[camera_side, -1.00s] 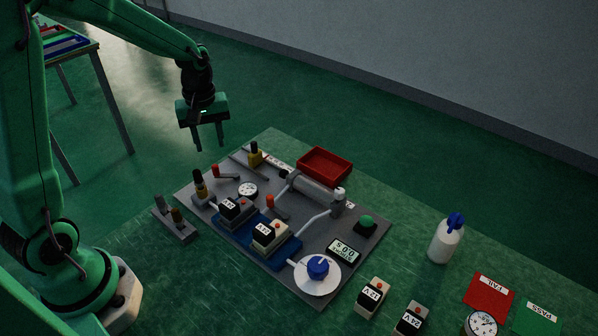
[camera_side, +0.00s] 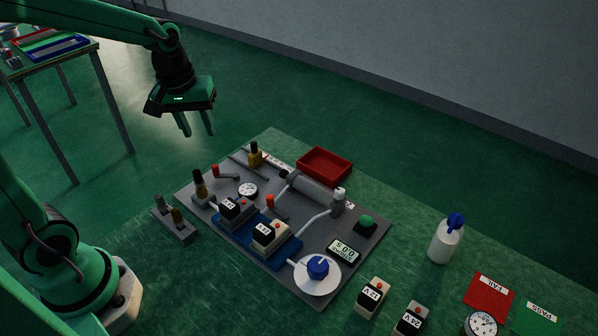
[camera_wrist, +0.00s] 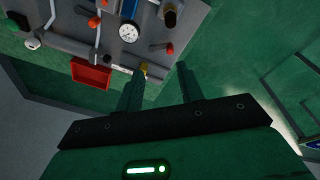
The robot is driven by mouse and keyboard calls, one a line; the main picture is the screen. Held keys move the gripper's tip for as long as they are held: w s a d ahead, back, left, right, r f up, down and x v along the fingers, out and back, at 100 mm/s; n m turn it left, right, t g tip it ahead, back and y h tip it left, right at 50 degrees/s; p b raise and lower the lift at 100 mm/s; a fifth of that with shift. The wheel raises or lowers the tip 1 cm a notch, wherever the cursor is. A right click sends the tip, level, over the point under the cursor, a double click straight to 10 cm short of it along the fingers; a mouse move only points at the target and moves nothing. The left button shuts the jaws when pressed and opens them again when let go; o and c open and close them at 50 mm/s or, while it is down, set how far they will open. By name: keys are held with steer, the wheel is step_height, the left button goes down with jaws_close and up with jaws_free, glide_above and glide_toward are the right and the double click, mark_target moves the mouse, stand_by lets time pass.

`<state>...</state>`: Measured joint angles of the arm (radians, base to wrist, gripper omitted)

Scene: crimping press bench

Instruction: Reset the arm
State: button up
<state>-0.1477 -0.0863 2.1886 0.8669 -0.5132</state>
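My gripper (camera_side: 196,131) hangs in the air behind and above the far left end of the press bench plate. Its two fingers are apart with nothing between them. In the wrist view my gripper (camera_wrist: 160,72) also shows open and empty, fingers pointing toward the bench. The grey press plate (camera_side: 318,292) lies on the green worktop, clear of my gripper. It carries a blue fixture with two blocks, a cylinder (camera_side: 313,190), a gauge (camera_side: 248,189) and a blue knob (camera_side: 318,266).
A red tray (camera_side: 325,163) sits at the plate's far edge. A peg holder (camera_side: 176,229) stands at left. A white bottle (camera_side: 445,243), 12V block (camera_side: 371,297), 24V block (camera_side: 411,321), red FAIL mat (camera_side: 486,297) and PASS mat (camera_side: 541,318) lie at right. A side table (camera_side: 77,97) stands far left.

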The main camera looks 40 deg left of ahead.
steer(key=s+d+r+m+t, duration=0.1)
steer(key=s+d+r+m, duration=0.1)
steer(key=s, duration=0.3)
steer(key=s+d+r+m+t, duration=0.2)
steer(key=s+d+r+m, duration=0.1)
steer(key=s+r+m, duration=0.1)
steer(key=shift+s+r+m+t, duration=0.15)
steer(key=shift+s+m+t, duration=0.15)
steer(key=shift+s+m, duration=0.7)
steer(key=shift+s+n, duration=0.1)
steer(key=shift+n, duration=0.2)
steer(key=w+a+n+g, duration=0.25)
steer(key=w+n, duration=0.55)
steer(key=w, duration=0.5)
steer(key=w+f+n+g, duration=0.1)
steer(key=w+f+n, duration=0.2)
steer(key=w, duration=0.1)
steer(key=w+a+f+n+g, duration=0.1)
steer(key=w+f+n, duration=0.2)
steer(key=w, duration=0.1)
steer(key=w+a+f+n+g, duration=0.1)
steer(key=w+f+n, duration=0.2)
steer(key=w+f, duration=0.1)
steer(key=shift+a, duration=0.15)
steer(key=shift+w+a+f+n, duration=0.15)
steer(key=shift+w+f+n, duration=0.3)
steer(key=shift+f, duration=0.1)
steer(key=shift+f, duration=0.15)
